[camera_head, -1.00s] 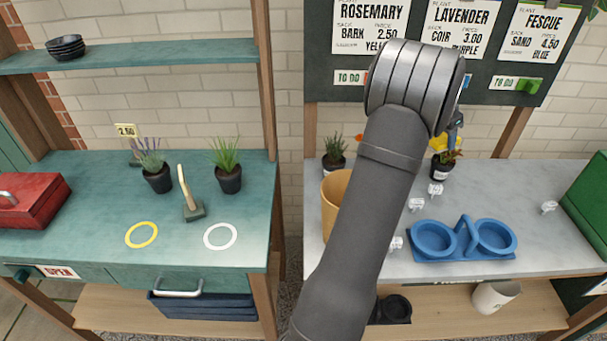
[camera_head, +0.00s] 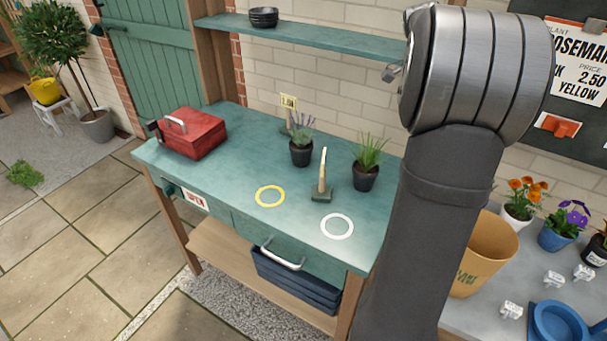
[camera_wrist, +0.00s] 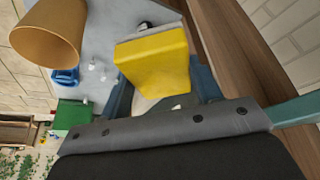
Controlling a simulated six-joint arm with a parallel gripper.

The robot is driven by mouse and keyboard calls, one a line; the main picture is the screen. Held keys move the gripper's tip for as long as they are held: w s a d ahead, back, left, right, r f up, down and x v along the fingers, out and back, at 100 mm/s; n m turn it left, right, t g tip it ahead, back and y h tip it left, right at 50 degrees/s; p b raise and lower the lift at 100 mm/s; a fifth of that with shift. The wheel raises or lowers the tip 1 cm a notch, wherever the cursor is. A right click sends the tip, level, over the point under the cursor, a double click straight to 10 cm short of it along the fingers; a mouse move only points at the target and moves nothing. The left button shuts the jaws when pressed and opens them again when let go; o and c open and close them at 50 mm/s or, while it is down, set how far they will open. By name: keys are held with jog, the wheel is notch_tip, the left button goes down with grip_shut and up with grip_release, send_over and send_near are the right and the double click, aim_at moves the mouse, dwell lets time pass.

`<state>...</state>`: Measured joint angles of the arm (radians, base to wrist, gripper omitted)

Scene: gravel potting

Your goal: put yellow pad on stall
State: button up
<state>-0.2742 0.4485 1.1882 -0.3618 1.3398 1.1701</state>
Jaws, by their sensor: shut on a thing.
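The yellow pad (camera_wrist: 155,60) is a blocky yellow piece in the wrist view. My gripper (camera_wrist: 162,88) is shut on it, with a blue-grey finger on each side. In the head view my arm hides the pad and most of the gripper. The teal bench (camera_head: 225,165), which appears to be the stall, stands left of my arm. A yellow ring (camera_head: 270,186) and a white ring (camera_head: 337,238) lie flat on its top.
The bench holds a red toolbox (camera_head: 195,138), two dark-potted plants, lavender (camera_head: 301,155) and grass (camera_head: 365,180), and a wooden-handled tool (camera_head: 322,187). A shelf (camera_head: 310,34) runs above. A tan pot (camera_head: 487,255) and a blue holder (camera_head: 560,325) stand on the grey counter.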

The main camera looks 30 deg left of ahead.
jog(key=s+a+f+m+g, duration=0.1)
jog(key=s+a+f, duration=0.1)
jog(key=a, duration=0.5)
jog(key=s+a+f+m, duration=0.2)
jog(key=s+a, duration=0.1)
jog(key=a, duration=0.5)
jog(key=m+g+h, duration=0.1)
jog(key=m+g, duration=0.2)
jog(key=m, duration=0.6)
send_over(272, 198)
jog(key=w+a, duration=0.1)
notch_tip(272, 198, down, 12)
jog(key=shift+g, duration=0.3)
jog(key=f, duration=0.6)
jog(key=shift+s+a+f, duration=0.25)
jog(key=shift+s, duration=0.05)
jog(key=shift+f, duration=2.1)
jog(key=shift+f, duration=0.15)
jog(key=o, duration=1)
